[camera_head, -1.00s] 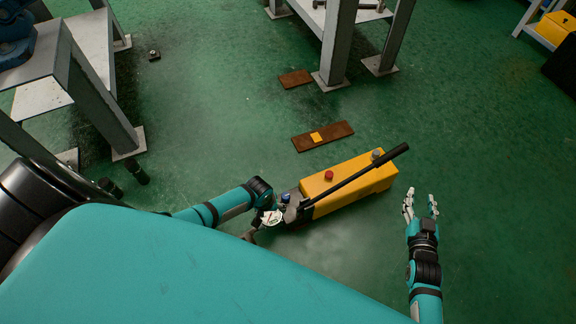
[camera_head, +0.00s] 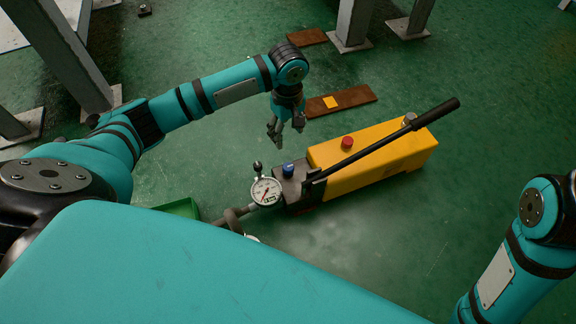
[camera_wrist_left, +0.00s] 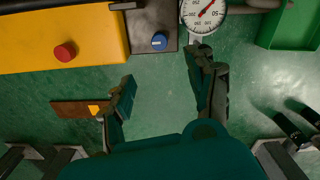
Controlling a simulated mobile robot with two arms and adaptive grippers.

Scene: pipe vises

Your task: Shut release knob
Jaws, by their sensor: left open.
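A yellow hand pump (camera_head: 385,157) with a long black-handled lever (camera_head: 385,138) lies on the floor. On it are a red knob (camera_head: 347,142), a blue knob (camera_head: 288,169) on the dark end block (camera_head: 297,187), and a white gauge (camera_head: 265,191). A small black knob (camera_head: 257,167) stands by the gauge. I cannot tell which knob is the release knob. My left gripper (camera_head: 286,128) is open and empty, above and behind the end block. In the left wrist view, its fingers (camera_wrist_left: 161,72) spread below the blue knob (camera_wrist_left: 159,41). My right gripper is out of view.
A brown plate (camera_head: 352,98) with a yellow patch lies behind the pump. A green tray (camera_head: 182,207) is left of the gauge, partly hidden by my body. Grey table legs (camera_head: 352,20) stand at the back. Bare floor lies right of the pump.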

